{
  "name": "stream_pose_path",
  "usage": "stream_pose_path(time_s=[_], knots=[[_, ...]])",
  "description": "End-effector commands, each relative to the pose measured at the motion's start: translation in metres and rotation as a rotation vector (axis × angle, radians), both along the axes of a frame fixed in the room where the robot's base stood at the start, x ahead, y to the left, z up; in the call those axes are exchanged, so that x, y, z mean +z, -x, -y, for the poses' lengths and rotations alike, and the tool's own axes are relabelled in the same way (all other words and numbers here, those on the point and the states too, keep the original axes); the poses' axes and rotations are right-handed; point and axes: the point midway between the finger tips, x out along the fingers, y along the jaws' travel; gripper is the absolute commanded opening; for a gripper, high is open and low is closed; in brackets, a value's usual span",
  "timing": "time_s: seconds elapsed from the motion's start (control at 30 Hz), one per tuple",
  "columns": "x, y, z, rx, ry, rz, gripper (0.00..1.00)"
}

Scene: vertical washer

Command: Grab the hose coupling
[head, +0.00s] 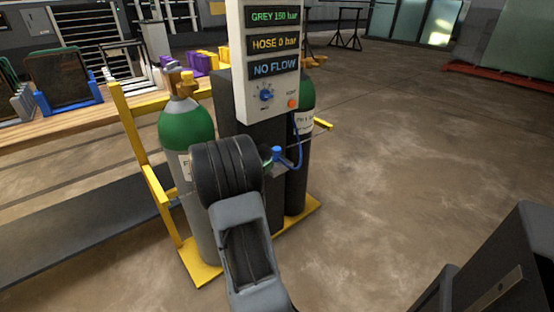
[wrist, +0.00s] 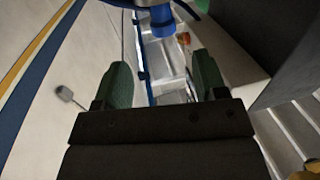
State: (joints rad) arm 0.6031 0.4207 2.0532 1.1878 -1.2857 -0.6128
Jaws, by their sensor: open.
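The blue hose coupling (head: 277,153) shows at the front of the cylinder stand, just beyond my arm, with a blue hose (head: 297,150) beside it. In the wrist view the blue coupling (wrist: 162,20) is at the top middle, beyond the fingertips and roughly in line with the gap between them. My gripper (wrist: 163,72) is open, with two green-padded fingers spread apart and nothing between them. In the head view my arm hides most of the gripper and part of the coupling's surroundings.
A green-topped gas cylinder (head: 187,130) stands left in a yellow frame (head: 134,135); another stands right. A panel (head: 271,60) above reads "GREY 150 bar", "HOSE 0 bar", "NO FLOW". A workbench (head: 60,122) is at left. The floor at right (head: 430,140) is clear.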

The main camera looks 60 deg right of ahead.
Motion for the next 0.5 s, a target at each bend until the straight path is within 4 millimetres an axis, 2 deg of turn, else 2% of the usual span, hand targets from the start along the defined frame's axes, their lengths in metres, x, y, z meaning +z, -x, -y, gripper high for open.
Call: stream_pose_path(time_s=[0.1, 0.2, 0.5], knots=[[-0.001, 0.003, 0.019, -0.002, 0.0, 0.001, 0.65], [-0.001, 0.004, 0.03, -0.001, -0.001, 0.001, 0.65], [-0.003, 0.005, 0.05, 0.0, 0.0, 0.002, 0.65]])
